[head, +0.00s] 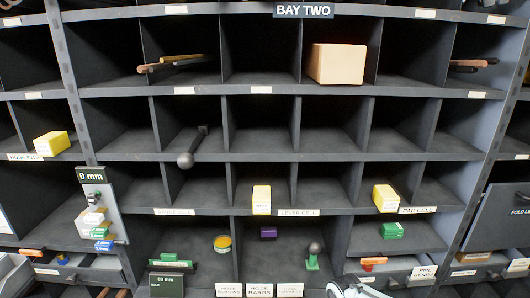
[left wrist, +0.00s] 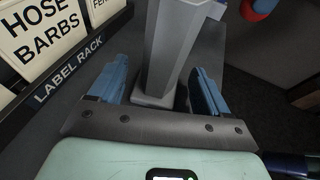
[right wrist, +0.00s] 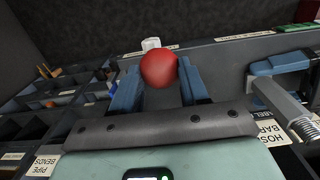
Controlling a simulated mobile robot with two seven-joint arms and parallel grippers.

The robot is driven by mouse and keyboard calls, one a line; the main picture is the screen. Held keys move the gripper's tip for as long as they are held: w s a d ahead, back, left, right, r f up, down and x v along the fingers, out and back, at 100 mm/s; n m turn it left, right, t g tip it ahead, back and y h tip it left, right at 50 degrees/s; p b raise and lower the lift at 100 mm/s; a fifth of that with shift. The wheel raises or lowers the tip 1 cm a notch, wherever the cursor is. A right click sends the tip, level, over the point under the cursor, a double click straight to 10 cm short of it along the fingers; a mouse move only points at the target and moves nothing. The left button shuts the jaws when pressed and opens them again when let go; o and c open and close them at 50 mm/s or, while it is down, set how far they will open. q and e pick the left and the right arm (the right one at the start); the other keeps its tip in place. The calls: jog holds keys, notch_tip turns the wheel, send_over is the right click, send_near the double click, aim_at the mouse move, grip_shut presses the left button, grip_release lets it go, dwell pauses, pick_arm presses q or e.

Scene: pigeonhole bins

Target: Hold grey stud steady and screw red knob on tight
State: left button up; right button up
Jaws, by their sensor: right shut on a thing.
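The grey stud (left wrist: 168,45) is a tall faceted post on a wider foot in the left wrist view. My left gripper (left wrist: 160,72) has its blue fingers on either side of it, with gaps showing, so it looks open around the stud. In the right wrist view the round red knob (right wrist: 158,68) is held between the blue fingers of my right gripper (right wrist: 158,85). The left gripper (right wrist: 280,65) and the grey stud (right wrist: 284,102) also show at the right there, apart from the knob. The knob's underside is hidden. The head view does not clearly show either gripper.
A label rack (left wrist: 68,62) with white cards stands close to the left of my left gripper. In the head view, pigeonhole shelves hold yellow boxes (head: 386,198), a cream box (head: 336,64) and a dark rod with a ball end (head: 193,148). Open drawers (head: 407,266) sit low on both sides.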

pick_arm(q)
jog(key=shift+r, duration=0.1)
jog(key=v, duration=1.2)
jog(key=shift+s, duration=0.15)
pick_arm(e)
jog(key=shift+s, duration=0.15)
